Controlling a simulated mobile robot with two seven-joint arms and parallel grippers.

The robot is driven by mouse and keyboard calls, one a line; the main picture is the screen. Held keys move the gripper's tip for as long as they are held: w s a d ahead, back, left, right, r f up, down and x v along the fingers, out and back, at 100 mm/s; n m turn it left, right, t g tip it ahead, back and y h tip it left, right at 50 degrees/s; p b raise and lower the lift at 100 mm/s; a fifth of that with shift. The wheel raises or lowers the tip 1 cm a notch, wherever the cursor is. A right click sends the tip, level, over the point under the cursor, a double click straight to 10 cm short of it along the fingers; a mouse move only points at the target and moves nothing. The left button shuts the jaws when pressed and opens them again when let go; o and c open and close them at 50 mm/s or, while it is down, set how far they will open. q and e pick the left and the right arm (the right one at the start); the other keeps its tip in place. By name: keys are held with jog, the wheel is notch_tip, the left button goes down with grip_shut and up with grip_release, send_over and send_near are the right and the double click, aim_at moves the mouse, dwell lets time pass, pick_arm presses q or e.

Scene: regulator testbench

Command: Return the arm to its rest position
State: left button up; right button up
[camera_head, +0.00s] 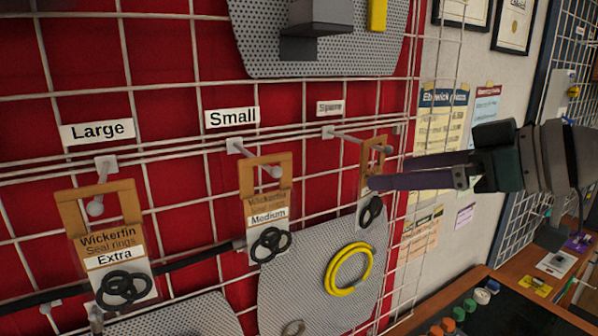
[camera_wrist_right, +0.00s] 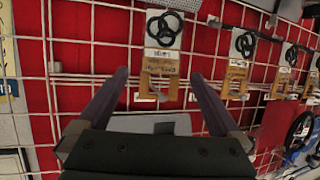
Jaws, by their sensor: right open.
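My right gripper (camera_head: 384,172) reaches in from the right of the head view, with its dark purple fingers open at the third seal-ring packet (camera_head: 371,205). That packet hangs on the hook under the "Spare" label (camera_head: 329,107), and the fingers partly cover it in that view. In the right wrist view, which is upside down, the open gripper (camera_wrist_right: 160,82) has a finger on each side of the packet (camera_wrist_right: 161,55), with gaps to both. I cannot tell how deep the fingers reach. My left gripper is not in view.
A packet marked "Extra" (camera_head: 112,262) hangs under "Large" (camera_head: 97,130). One marked "Medium" (camera_head: 266,207) hangs under "Small" (camera_head: 232,117). A yellow cable coil (camera_head: 347,270) is on a grey perforated panel (camera_head: 300,260). A workbench (camera_head: 478,280) with small parts lies lower right.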

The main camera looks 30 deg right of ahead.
jog(key=s+a+f+g+h+p, duration=0.1)
jog(key=s+a+g+p, duration=0.2)
jog(key=s, duration=0.4)
jog(key=s+a+f+m+g+h+p, duration=0.1)
jog(key=s+a+f+g+h+p, duration=0.1)
jog(key=s, duration=0.5)
jog(key=s+a+f+g+h+p, duration=0.1)
jog(key=s+a+g+p, duration=0.3)
jog(key=s, duration=0.4)
jog(key=a+f+p, duration=0.1)
jog(key=a, duration=0.1)
jog(key=shift+a+f+m+g, duration=0.25)
jog(key=shift+a+m+g, duration=0.05)
jog(key=shift+a+m, duration=0.1)
dwell(0.7)
